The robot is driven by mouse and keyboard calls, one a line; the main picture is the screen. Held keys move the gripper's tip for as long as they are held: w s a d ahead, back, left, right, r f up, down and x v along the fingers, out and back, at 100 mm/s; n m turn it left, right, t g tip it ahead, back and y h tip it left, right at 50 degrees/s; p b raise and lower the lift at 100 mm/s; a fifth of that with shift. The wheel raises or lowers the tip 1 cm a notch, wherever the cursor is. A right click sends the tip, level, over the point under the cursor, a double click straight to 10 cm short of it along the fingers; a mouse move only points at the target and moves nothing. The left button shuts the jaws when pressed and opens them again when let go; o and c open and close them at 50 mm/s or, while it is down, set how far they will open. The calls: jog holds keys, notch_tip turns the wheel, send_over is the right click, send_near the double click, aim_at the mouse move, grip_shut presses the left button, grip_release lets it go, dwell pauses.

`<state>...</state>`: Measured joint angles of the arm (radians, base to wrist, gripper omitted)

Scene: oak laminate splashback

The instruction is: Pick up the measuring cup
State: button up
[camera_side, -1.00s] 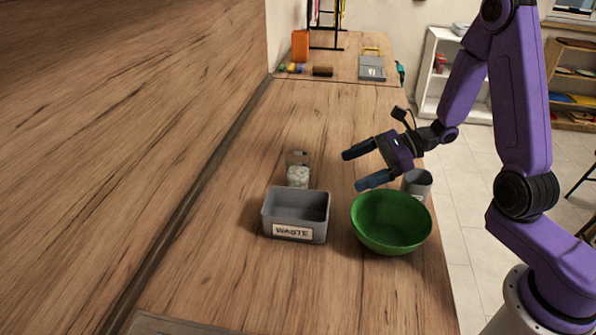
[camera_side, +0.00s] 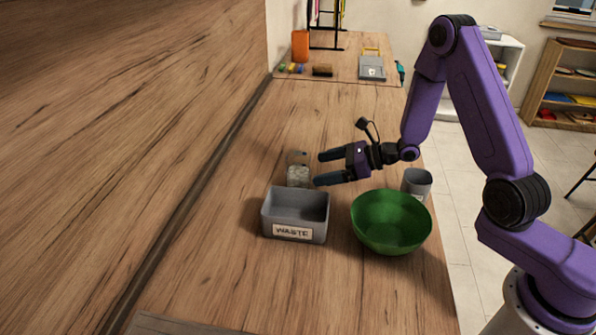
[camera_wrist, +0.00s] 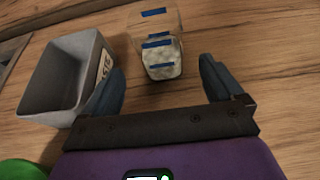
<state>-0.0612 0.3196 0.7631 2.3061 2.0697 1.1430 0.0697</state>
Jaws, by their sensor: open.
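The measuring cup (camera_side: 298,177) stands on the wooden counter behind the waste bin. In the wrist view the cup (camera_wrist: 152,28) is clear-walled with blue marks and pale, speckled contents in its lower part. My gripper (camera_side: 318,169) is open and empty, with its blue fingers pointing left toward the cup. The fingertips appear just short of the cup in the side view. In the wrist view the cup lies ahead, between the lines of my two fingers (camera_wrist: 161,66).
A grey bin labelled WASTE (camera_side: 268,218) stands close in front of the cup. A green bowl (camera_side: 390,235) and a grey container (camera_side: 418,183) stand to the right near the counter edge. The counter beyond the cup (camera_side: 310,115) is clear.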

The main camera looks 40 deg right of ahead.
aim_at(299, 171)
jog(key=shift+r+x, duration=0.15)
jog(key=shift+x, duration=1.65)
jog(key=shift+r+x, duration=0.1)
jog(key=shift+x, duration=1.7)
jog(key=shift+w, duration=0.1)
jog(key=c, duration=1.1)
